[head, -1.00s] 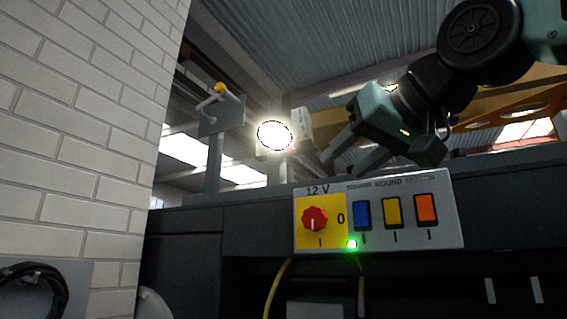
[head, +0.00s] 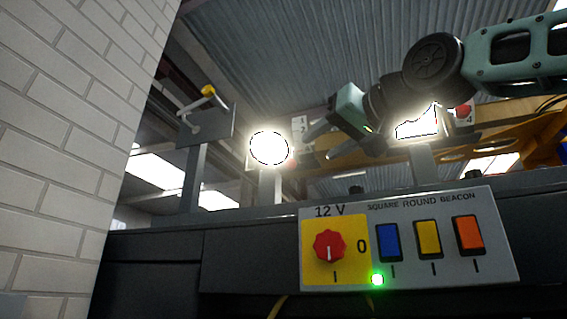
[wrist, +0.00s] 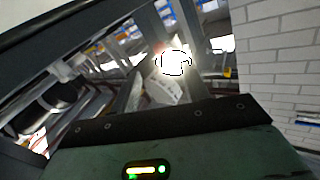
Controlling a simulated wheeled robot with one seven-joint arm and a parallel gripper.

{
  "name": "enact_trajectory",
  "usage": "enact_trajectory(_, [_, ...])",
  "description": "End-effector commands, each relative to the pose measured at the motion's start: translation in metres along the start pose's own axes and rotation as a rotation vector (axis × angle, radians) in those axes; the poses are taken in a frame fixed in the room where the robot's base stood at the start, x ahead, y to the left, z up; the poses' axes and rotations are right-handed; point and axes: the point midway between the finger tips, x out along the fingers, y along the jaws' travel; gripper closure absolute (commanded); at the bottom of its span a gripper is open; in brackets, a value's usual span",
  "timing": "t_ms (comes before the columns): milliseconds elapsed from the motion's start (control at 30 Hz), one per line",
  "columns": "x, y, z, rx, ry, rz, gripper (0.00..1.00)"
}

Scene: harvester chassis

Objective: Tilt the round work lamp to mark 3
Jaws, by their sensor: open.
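The round work lamp (head: 269,148) is lit and glaring on a short post in the head view. It also shows lit in the wrist view (wrist: 173,62), ahead of the fingers. A pale mark plate (head: 299,124) stands at its right side. Its figures are too small and partly hidden to read surely, and glare hides the lamp's tilt against them. My gripper (head: 320,143) is open and empty just right of the lamp, fingers pointing left toward it. The fingers appear apart from the lamp.
A second lit lamp (head: 418,124) with a red knob (head: 463,110) is partly behind my arm. A switch panel (head: 500,262) fronts the chassis. A bracket with a yellow-tipped lever (head: 208,91) stands left, near a white brick wall (head: 60,130).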

Motion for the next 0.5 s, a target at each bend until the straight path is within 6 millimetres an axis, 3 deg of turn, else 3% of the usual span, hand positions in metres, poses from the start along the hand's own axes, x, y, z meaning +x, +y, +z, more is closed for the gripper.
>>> enact_trajectory(300, [0.069,-0.004,-0.005,-0.002,-0.004,0.000,0.55])
enact_trajectory(500, [0.099,-0.002,-0.004,-0.002,-0.002,0.003,0.55])
